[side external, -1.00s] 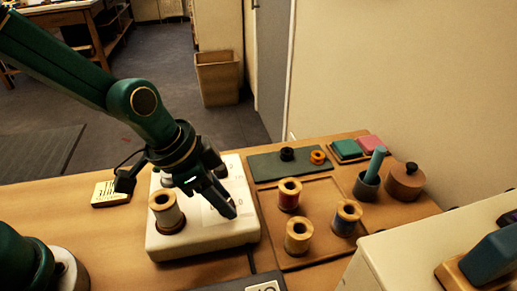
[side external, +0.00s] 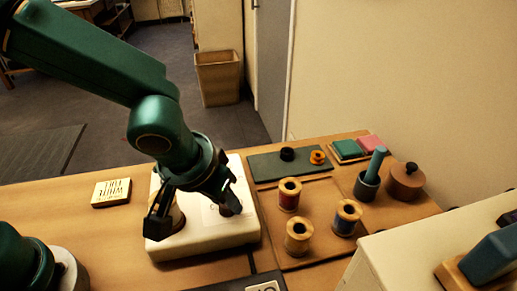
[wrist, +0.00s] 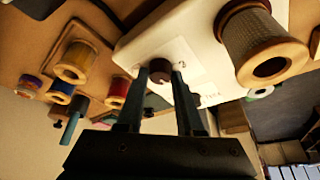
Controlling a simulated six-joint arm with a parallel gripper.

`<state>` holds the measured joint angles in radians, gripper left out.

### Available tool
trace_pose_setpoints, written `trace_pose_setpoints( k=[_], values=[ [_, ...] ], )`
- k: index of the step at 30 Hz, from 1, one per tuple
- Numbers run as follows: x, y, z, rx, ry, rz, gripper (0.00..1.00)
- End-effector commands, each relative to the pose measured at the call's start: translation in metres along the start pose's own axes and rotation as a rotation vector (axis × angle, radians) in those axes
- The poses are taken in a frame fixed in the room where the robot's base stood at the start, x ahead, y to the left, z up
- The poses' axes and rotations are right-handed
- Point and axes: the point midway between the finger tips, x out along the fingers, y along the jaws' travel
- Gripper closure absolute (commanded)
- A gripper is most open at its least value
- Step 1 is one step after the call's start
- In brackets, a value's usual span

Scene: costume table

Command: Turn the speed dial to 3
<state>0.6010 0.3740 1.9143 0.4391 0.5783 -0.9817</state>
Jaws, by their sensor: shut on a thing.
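The speed dial is a brown-red round knob (wrist: 160,72) on the top of a cream box (side external: 213,238). In the side external view the dial (side external: 231,208) shows only in part beneath my fingers. My gripper (side external: 230,200) points down at it, and in the wrist view its two fingers (wrist: 160,78) stand on either side of the knob, shut on it.
A grey thread spool (wrist: 255,38) stands on the same box, beside the dial. A wooden tray (side external: 272,240) with red, blue and tan spools lies to the right. A green mat (side external: 266,168) with two bobbins lies behind. A card (side external: 111,192) lies at the left.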

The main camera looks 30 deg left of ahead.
Motion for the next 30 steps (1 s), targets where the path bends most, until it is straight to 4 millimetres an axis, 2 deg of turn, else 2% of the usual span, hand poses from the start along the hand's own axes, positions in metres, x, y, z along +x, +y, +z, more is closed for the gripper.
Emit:
trace_pose_setpoints(
  k=[30],
  values=[
    [0.0017, 0.0055, -0.0028, -0.867, -0.001, -0.356, 1.0]
  ],
)
